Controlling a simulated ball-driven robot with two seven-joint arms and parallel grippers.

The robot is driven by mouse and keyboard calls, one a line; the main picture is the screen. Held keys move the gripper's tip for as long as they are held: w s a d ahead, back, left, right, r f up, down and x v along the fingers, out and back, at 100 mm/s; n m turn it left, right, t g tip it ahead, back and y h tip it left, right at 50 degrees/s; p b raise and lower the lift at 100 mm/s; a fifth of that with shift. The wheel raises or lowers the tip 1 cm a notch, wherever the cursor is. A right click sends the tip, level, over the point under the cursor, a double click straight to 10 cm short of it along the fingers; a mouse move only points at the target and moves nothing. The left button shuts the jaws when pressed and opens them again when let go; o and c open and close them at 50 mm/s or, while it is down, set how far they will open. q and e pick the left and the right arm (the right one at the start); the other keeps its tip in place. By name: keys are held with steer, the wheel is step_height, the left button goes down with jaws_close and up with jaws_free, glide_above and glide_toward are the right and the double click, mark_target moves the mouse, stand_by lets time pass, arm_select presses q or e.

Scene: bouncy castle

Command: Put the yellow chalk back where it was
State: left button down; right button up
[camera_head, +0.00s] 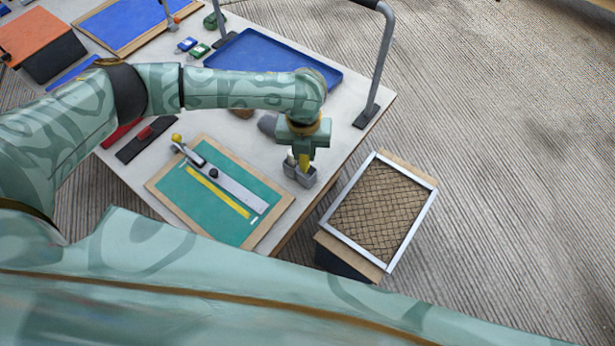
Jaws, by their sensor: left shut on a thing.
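My left gripper (303,154) points down near the right edge of the white table. It is shut on the yellow chalk (304,162), which shows as a small yellow patch between the fingers. Right below it is a small grey holder (300,176) with compartments. The chalk's lower end is at or just above the holder; I cannot tell whether it is inside a compartment. My right gripper is not in view.
A green cutting mat (200,205) with a metal ruler and a yellow strip lies left of the holder. A blue tray (270,65) and a grey metal frame (378,60) are behind. A netted crate (380,205) stands right of the table (350,150).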

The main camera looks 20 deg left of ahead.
mark_target(307, 164)
arm_select(q)
steer(key=f+m+b, duration=0.1)
steer(key=f, duration=0.2)
steer(key=w+f+m, duration=0.1)
steer(key=f+m, duration=0.1)
steer(key=f, duration=0.1)
steer(key=w+f+m+b, duration=0.1)
steer(key=f, duration=0.2)
steer(key=shift+w+f+m+b, duration=0.15)
steer(key=shift+f+m+b, duration=0.05)
steer(key=shift+m+b, duration=0.1)
steer(key=shift+f, duration=0.15)
steer(key=c, duration=1.5)
jaws_free()
